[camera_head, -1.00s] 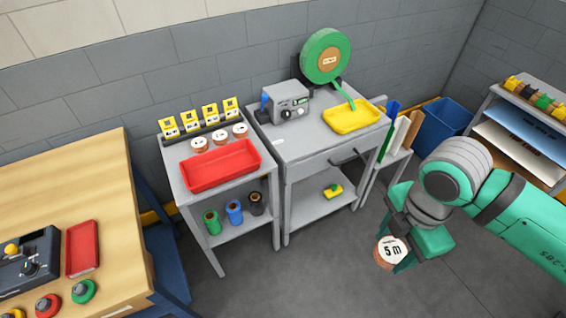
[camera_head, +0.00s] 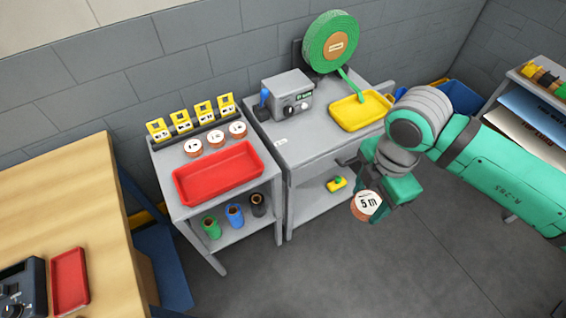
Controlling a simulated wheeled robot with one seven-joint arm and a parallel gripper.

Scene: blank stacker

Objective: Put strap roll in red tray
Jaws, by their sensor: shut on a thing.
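My gripper (camera_head: 378,205) is shut on a strap roll (camera_head: 367,206), a copper-coloured roll with a white face marked "5 m". It holds the roll in the air over the floor, in front and to the right of the grey bench. The large red tray (camera_head: 182,194) lies empty on the small grey stand, well to the left of my gripper. A smaller red tray (camera_head: 69,284) lies on the wooden table at the lower left. My gripper's fingertips are partly hidden behind the roll.
Several white-topped rolls (camera_head: 215,139) stand behind the large tray, before yellow labels (camera_head: 203,112). The grey bench (camera_head: 305,150) bears a grey device (camera_head: 289,97), a yellow tray (camera_head: 360,111) and a green reel (camera_head: 330,42). Coloured rolls (camera_head: 234,217) stand on the lower shelf. The floor in front is clear.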

